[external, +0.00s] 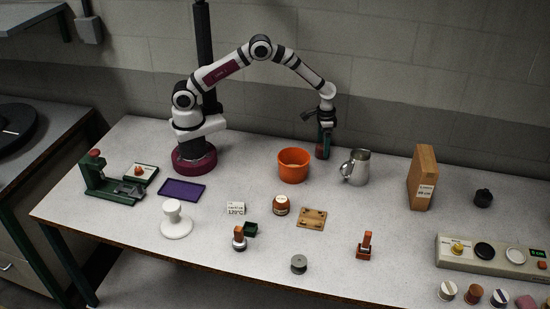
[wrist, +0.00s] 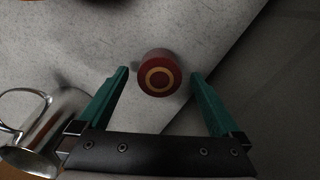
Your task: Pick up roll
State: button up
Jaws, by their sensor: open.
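A dark red round roll (wrist: 158,75) with a tan ring on its end shows in the wrist view, on the speckled grey table near its edge. My gripper (wrist: 159,74) is open, with one green finger on each side of the roll and a gap at both sides. In the external view my gripper (external: 322,156) points down at the back of the table, between the orange bucket and the metal pitcher. I cannot make out the roll there; my gripper seems to hide it. How far the fingertips are above the table is unclear.
The orange bucket (external: 293,165) stands just left of my gripper, and the metal pitcher (external: 356,167) just right. The pitcher also shows at the wrist view's left (wrist: 45,130). A wooden block (external: 422,178) stands farther right. Several spools and stamps lie toward the front.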

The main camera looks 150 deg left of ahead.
jog(key=shift+f, duration=0.8)
jog(key=c, duration=1.4)
jog(key=shift+r, duration=0.15)
